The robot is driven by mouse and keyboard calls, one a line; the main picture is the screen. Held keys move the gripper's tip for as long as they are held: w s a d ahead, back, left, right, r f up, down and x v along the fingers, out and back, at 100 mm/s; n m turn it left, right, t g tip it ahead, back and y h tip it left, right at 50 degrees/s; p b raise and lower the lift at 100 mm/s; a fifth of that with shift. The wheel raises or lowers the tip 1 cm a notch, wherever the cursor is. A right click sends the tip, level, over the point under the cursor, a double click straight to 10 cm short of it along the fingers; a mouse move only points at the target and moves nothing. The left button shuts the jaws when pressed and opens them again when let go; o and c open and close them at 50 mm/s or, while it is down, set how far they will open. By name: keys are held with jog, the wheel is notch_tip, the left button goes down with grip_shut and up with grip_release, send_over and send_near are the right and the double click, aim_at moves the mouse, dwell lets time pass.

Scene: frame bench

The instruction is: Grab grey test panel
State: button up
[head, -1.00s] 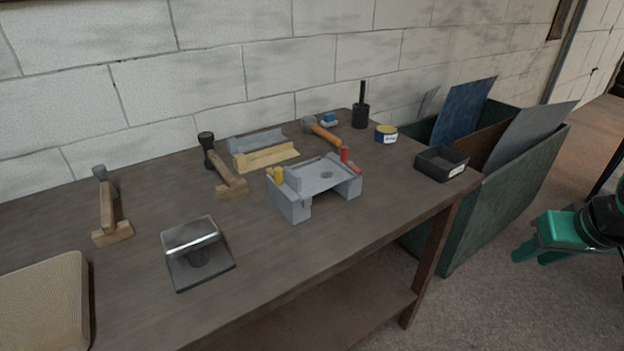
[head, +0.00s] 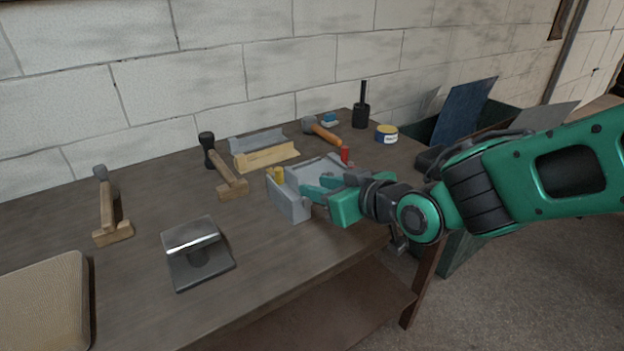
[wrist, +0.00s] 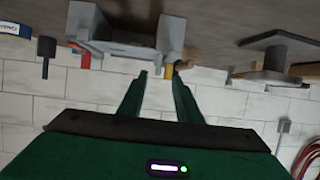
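A grey panel (head: 548,117) leans in the green bin (head: 424,131) at the right of the bench in the head view. Only its upper part shows; my arm hides the rest. My gripper (head: 314,187) is over the grey bench fixture (head: 290,204), left of and well away from the panel. In the wrist view my gripper (wrist: 159,75) has its two fingers apart with nothing between them. The grey fixture (wrist: 125,48) stands beyond the fingertips there; I cannot tell whether they touch it. The panel is not visible in the wrist view.
A blue panel (head: 463,108) also leans in the bin.

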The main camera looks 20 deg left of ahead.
aim_at(300, 182)
jog(key=shift+x, duration=3.75)
jog(key=shift+w+d, duration=0.1)
jog(key=shift+d, duration=0.05)
jog(key=shift+c, duration=0.3)
grip_shut()
